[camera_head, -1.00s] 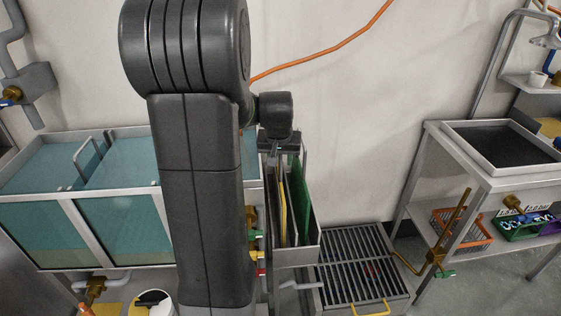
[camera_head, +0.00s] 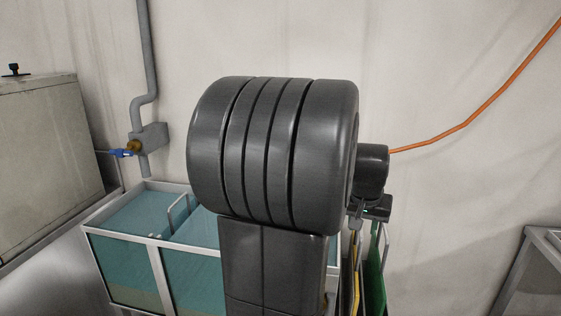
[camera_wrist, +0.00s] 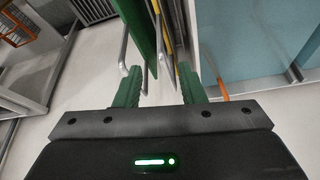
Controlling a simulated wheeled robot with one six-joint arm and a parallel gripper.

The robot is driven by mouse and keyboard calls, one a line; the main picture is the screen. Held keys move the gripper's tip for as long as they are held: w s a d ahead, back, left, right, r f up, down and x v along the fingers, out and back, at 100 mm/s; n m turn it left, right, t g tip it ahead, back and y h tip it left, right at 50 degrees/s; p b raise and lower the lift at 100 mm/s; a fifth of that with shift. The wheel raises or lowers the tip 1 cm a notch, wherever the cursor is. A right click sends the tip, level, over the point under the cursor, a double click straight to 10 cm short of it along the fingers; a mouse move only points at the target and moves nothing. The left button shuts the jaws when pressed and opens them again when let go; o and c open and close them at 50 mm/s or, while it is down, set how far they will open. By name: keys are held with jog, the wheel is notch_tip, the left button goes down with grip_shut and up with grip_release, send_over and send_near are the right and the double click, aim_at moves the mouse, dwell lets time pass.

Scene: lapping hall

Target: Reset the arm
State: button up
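My arm (camera_head: 272,155) fills the middle of the head view, with its thick ribbed joint in front of the tanks. My gripper (camera_wrist: 159,82) shows in the wrist view with two green fingers apart and a clear gap between them. It holds nothing. In the head view its end is small and partly hidden beside the joint, just above the upright green panel (camera_head: 376,262). The green panel also shows beyond the fingers in the wrist view (camera_wrist: 137,30), close to the left finger.
Teal tanks (camera_head: 127,272) with metal frames stand left of my arm. A grey cabinet (camera_head: 45,150) is at far left. A wall pipe with a valve (camera_head: 150,137) and an orange hose (camera_head: 480,95) run along the wall. A table corner (camera_head: 540,245) shows at right.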

aim_at(360, 249)
jog(key=b+x, duration=0.2)
jog(key=x, duration=1.1)
jog(key=shift+f, duration=0.45)
jog(key=shift+w+r, duration=0.1)
jog(key=shift+r, duration=0.1)
jog(key=p+v, duration=0.2)
jog(key=v, duration=1.1)
jog(key=b+x, duration=0.2)
jog(key=x, duration=1)
jog(key=shift+d+f, duration=0.1)
jog(key=shift+f, duration=0.3)
jog(key=shift+w+d+f+p, duration=0.1)
jog(key=shift+w+p, duration=0.1)
jog(key=shift+p, duration=0.1)
notch_tip(360, 249, up, 12)
jog(key=p, duration=0.8)
